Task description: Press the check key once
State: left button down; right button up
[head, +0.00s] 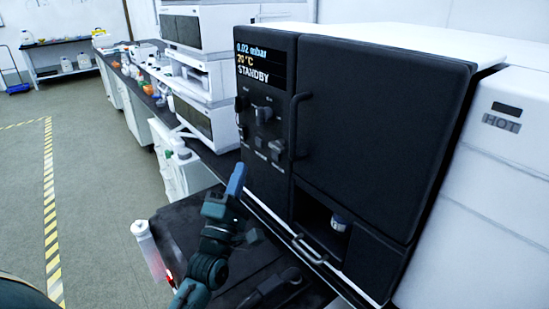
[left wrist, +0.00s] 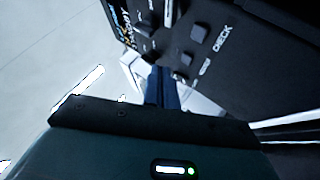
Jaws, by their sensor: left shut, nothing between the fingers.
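The check key (left wrist: 200,33) is a small dark square key on the black front panel, with the word CHECK beside it in the left wrist view. In the head view it appears to be the right one of two small keys (head: 277,145) low on the panel. Another similar key (left wrist: 186,58) sits beside it. My left gripper (head: 237,180) is shut and empty, its blue fingers pointing up toward the panel. It is below and left of the keys, apart from them. The fingers also show in the left wrist view (left wrist: 160,82). My right gripper is not seen.
The black instrument (head: 380,120) has a display reading STANDBY, knobs (head: 262,113) above the keys and a vertical door handle (head: 296,125) just right of them. An open bay below holds a small vial (head: 340,222). A white HOT unit (head: 490,180) stands at right.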

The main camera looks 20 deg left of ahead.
aim_at(276, 155)
pick_arm(q)
jog(key=w+d, duration=0.1)
jog(key=w+d+b, duration=0.1)
jog(key=w, duration=0.1)
jog(key=w+d, duration=0.1)
jog(key=w, duration=0.1)
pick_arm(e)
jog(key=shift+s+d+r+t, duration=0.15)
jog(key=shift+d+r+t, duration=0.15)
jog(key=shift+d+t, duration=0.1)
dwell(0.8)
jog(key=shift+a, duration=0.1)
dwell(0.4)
pick_arm(q)
jog(key=shift+w, duration=0.15)
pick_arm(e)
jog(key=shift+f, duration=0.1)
pick_arm(q)
jog(key=shift+w+d, duration=0.15)
jog(key=shift+w, duration=0.1)
